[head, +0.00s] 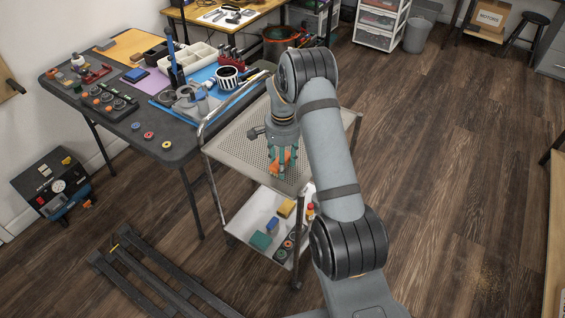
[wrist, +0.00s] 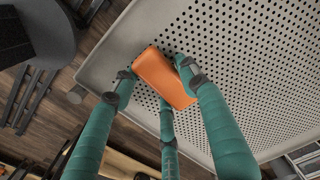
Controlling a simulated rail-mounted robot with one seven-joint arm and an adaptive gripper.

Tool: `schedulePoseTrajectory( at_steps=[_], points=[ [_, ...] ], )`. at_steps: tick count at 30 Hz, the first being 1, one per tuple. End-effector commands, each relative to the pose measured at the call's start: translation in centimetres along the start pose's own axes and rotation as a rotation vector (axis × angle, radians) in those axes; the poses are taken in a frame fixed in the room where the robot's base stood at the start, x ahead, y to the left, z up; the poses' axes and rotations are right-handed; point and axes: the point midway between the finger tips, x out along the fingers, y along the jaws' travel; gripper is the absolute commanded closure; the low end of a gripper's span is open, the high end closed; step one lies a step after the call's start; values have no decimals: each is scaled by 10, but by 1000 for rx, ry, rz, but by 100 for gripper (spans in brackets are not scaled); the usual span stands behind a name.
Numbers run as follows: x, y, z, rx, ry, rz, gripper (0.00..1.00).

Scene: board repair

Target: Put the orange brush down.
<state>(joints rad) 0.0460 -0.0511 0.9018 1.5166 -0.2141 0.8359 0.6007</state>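The orange brush (wrist: 164,76) shows in the wrist view as a plain orange block between my gripper's teal fingers. My gripper (wrist: 157,80) has its fingertips close around the brush, against its sides, and appears shut on it. In the head view the brush (head: 281,160) is a small orange patch among the fingers of my gripper (head: 280,170), partly hidden by them. Both are at the perforated top tray of the metal cart (head: 236,140). I cannot tell whether the brush touches the tray.
The cart's top is otherwise largely clear. Its lower shelf (head: 250,212) holds a yellow block (head: 286,207), a green block (head: 261,241) and other small items. A crowded dark worktable (head: 178,152) stands at left. A dark rack (head: 150,275) lies on the floor.

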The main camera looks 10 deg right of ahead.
Motion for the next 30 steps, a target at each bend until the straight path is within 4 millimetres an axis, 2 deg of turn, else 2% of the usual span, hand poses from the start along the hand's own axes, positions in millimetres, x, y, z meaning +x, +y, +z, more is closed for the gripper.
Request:
schedulePoseTrajectory(
  at_steps=[7, 14, 18, 23, 30],
  points=[
    [-1, 0, 0, 0, 0, 0, 42],
    [-1, 0, 0, 0, 0, 0, 42],
    [-8, -1, 0, 0, 1, -2, 42],
    [-35, -1, -1, 0, 4, -5, 42],
    [-88, -1, -1, -1, 3, -3, 42]
  ],
)
